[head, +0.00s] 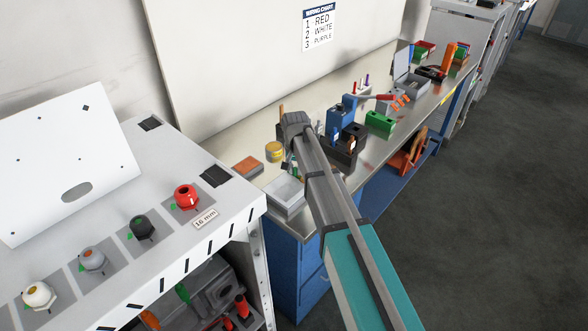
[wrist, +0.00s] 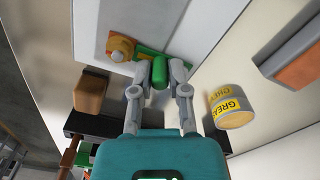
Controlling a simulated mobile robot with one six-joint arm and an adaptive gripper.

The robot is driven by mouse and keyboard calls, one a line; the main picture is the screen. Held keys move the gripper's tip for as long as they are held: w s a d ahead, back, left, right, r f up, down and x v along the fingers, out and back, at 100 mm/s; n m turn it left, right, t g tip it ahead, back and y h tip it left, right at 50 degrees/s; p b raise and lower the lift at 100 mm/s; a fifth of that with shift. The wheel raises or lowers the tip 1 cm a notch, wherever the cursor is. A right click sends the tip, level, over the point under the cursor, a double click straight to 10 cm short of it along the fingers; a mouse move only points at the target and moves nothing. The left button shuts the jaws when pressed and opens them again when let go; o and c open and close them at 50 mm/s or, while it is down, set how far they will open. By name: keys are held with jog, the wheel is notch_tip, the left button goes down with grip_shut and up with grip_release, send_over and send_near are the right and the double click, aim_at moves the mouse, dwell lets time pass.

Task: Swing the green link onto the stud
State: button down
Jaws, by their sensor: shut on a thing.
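In the wrist view my gripper (wrist: 160,75) has a finger on each side of a short green upright grip and is shut on it. The grip stands at a green bar, the green link (wrist: 148,54), which lies along a pale surface. The link's left end is by an orange and yellow knob (wrist: 121,47); I cannot tell how they join. No stud can be made out for certain. In the head view my gripper (head: 294,148) is over the near end of the workbench, and my arm hides most of the link.
A yellow grease tin (wrist: 230,108) stands right of my gripper in the wrist view, with an orange block (wrist: 300,66) beyond. A brown block (wrist: 91,93) is at left. In the head view, a blue dispenser (head: 340,120), a green box (head: 379,123) and a white tray (head: 283,193) crowd the bench.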

jog(key=shift+s, duration=0.15)
jog(key=c, duration=0.6)
grip_release()
jog(key=shift+c, duration=0.2)
jog(key=shift+r, duration=0.1)
